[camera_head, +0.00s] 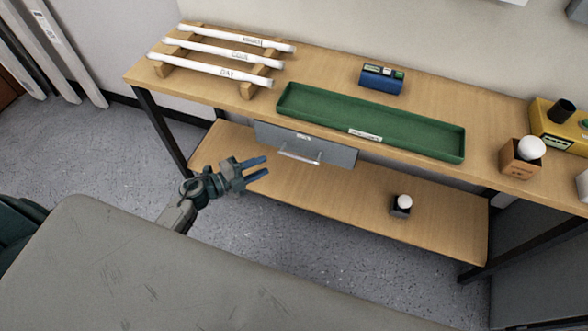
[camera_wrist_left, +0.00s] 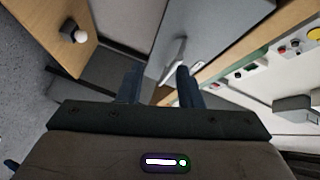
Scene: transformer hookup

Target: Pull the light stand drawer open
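The grey drawer (camera_head: 325,150) hangs under the top of the wooden bench, with a small label on its front. It looks closed. Its pale bar handle (camera_head: 300,158) runs across the lower front. My left gripper (camera_head: 258,168) is open and empty, to the left of the handle and apart from it, with its blue fingers pointing towards it. In the left wrist view the grey drawer front (camera_wrist_left: 205,35) fills the top middle, and the handle (camera_wrist_left: 173,60) shows just beyond the two fingertips of the left gripper (camera_wrist_left: 158,75). My right gripper is not in view.
The bench top (camera_head: 330,70) holds a green tray (camera_head: 370,122), white tubes on a rack (camera_head: 225,65), a blue device (camera_head: 382,79) and a yellow box (camera_head: 560,128). The lower shelf (camera_head: 340,195) carries a small bulb holder (camera_head: 402,206). A grey table (camera_head: 150,270) is in the foreground.

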